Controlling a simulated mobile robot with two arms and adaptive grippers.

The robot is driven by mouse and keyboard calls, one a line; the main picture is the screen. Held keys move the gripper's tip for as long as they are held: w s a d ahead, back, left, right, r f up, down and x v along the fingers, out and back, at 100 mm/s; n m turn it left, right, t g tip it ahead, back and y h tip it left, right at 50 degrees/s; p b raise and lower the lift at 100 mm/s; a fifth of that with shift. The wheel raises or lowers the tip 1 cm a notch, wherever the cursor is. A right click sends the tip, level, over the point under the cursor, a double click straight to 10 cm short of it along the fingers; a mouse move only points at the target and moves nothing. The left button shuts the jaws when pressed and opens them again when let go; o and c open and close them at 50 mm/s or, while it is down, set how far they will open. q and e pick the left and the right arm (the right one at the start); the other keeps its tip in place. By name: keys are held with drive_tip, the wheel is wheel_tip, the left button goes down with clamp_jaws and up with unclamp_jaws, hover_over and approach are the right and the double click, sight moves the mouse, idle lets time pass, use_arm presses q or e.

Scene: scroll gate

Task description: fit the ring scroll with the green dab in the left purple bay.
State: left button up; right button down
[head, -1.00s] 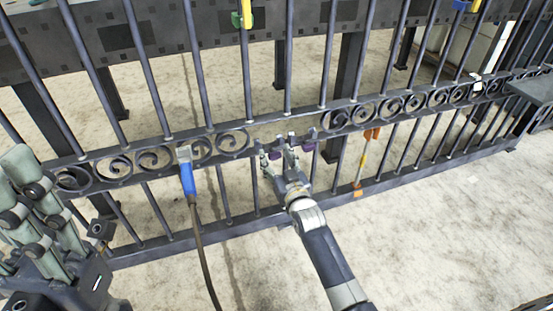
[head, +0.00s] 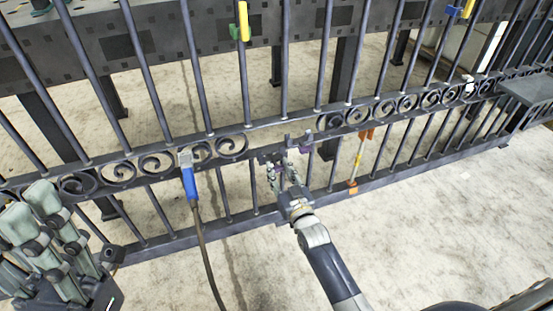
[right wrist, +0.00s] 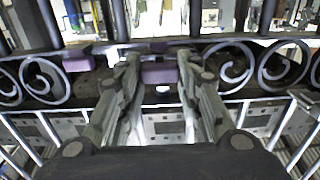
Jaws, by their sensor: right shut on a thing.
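The dark metal gate has a rail of scroll ornaments with a gap near the middle. A purple bay block (head: 308,148) shows at the gap's right part in the head view. In the right wrist view a purple block (right wrist: 78,63) sits left of my fingers and another purple block (right wrist: 160,73) shows between them. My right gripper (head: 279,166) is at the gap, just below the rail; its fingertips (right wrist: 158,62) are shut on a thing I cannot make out. No green dab on a scroll is visible. My left gripper (head: 48,225) is at the far left, its opening unclear.
A blue-handled tool (head: 188,180) with a cable hangs on the rail left of the gap. Yellow-and-green (head: 244,22) and yellow-and-blue pieces (head: 466,9) are higher up. Vertical bars flank the gap; the floor in front is clear.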

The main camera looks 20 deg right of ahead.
drive_tip(key=shift+s, duration=0.2)
drive_tip(key=c, duration=1.1)
unclamp_jaws()
drive_tip(key=s, duration=1.2)
drive_tip(key=shift+d, duration=0.2)
drive_tip(key=shift+r, duration=0.1)
